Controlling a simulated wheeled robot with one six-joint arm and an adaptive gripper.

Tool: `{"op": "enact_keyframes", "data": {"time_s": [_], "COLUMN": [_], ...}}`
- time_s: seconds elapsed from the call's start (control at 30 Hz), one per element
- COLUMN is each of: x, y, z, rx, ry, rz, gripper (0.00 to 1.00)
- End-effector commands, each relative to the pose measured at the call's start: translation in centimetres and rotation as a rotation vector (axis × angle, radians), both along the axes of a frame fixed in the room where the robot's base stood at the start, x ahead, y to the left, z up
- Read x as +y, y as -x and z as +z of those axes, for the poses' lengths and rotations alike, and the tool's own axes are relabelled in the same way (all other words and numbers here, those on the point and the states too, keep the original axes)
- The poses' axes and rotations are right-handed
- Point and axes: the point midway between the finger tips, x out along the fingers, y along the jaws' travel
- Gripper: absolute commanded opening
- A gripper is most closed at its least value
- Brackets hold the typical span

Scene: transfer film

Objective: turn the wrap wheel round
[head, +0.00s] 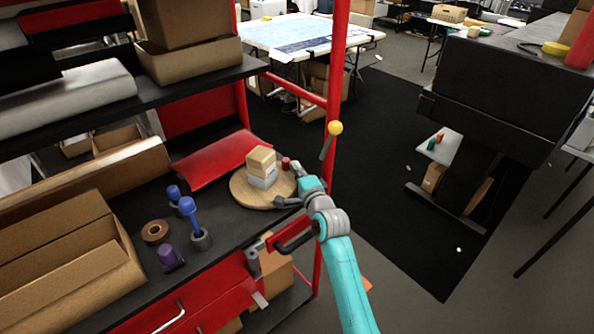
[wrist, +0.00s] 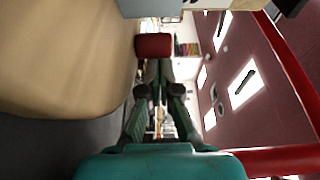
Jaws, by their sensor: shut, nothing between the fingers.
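The wrap wheel (head: 243,193) is a round pale wooden disc lying flat on the dark bench shelf. A stacked tan and grey box (head: 262,166) sits on it. A small red knob (head: 285,163) stands at its far right edge. In the wrist view the wheel (wrist: 70,60) fills the left side, and the red knob (wrist: 153,46) lies just ahead of the fingers. My gripper (wrist: 158,68) is shut and empty beside the wheel's edge, close to the knob. Whether they touch cannot be told. In the head view my gripper (head: 295,169) is at the wheel's right side.
A red upright post (head: 336,60) and a yellow-knobbed lever (head: 335,128) stand near my arm. Blue tools (head: 188,206), a brown tape roll (head: 155,232) and a purple item (head: 169,256) lie left of the wheel. An open cardboard box (head: 70,260) fills the left.

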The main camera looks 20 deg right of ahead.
Motion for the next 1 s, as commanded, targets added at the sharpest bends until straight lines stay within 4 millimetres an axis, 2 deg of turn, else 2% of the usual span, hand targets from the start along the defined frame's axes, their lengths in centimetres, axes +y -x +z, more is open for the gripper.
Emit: {"op": "enact_keyframes", "data": {"time_s": [0.77,0.87,1.0], "x": [0.0,0.0,0.0], "y": [-0.3,0.2,1.9], "z": [0.0,0.0,-0.1], "rx": [-0.001,0.0,0.001], "ry": [0.0,-0.001,-0.001], "rz": [0.0,0.0,0.0], "gripper": [0.0,0.0,0.0]}}
